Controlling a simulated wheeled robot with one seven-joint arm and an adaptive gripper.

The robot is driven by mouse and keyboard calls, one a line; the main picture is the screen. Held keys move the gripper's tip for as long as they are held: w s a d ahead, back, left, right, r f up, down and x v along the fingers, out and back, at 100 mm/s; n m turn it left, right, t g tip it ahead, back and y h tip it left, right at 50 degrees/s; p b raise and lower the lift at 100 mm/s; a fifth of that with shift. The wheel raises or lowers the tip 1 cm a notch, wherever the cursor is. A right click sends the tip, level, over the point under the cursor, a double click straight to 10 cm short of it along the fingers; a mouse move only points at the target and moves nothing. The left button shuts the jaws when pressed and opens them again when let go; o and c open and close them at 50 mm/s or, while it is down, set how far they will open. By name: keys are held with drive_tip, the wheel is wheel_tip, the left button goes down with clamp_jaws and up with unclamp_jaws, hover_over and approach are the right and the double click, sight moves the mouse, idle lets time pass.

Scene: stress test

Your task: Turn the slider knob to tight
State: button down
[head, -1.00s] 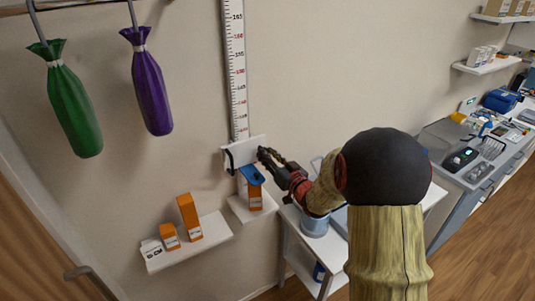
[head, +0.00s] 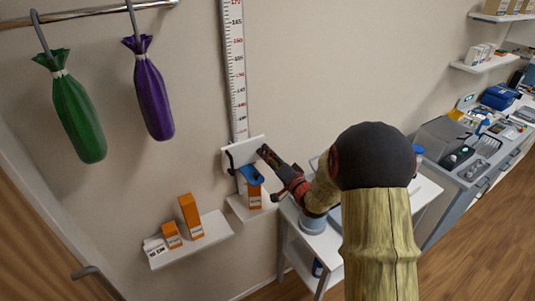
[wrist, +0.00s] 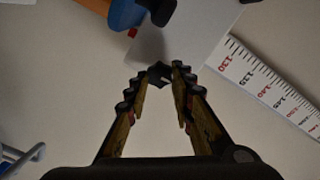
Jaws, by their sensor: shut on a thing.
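The wall height scale (head: 234,75) carries a white slider plate (head: 243,153) near its lower end. The scale also shows in the wrist view (wrist: 268,88), with the plate (wrist: 196,35). A small dark knob (wrist: 158,74) sits by the plate's edge, between my fingertips. My gripper (wrist: 160,76) is shut on the knob, with its fingers slanting in from both sides. In the head view my gripper (head: 264,151) reaches the plate's right end and hides the knob there. No tight or loose marking is readable.
A lower-left shelf (head: 215,226) holds orange boxes. A white table (head: 312,240) stands below my arm. Green (head: 75,110) and purple (head: 153,95) bags hang at upper left.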

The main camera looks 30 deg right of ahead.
drive_tip(key=shift+m, duration=0.4)
drive_tip(key=c, duration=1.5)
unclamp_jaws()
drive_tip(key=shift+c, duration=0.2)
drive_tip(key=s, duration=1.2)
drive_tip(key=shift+d, duration=0.25)
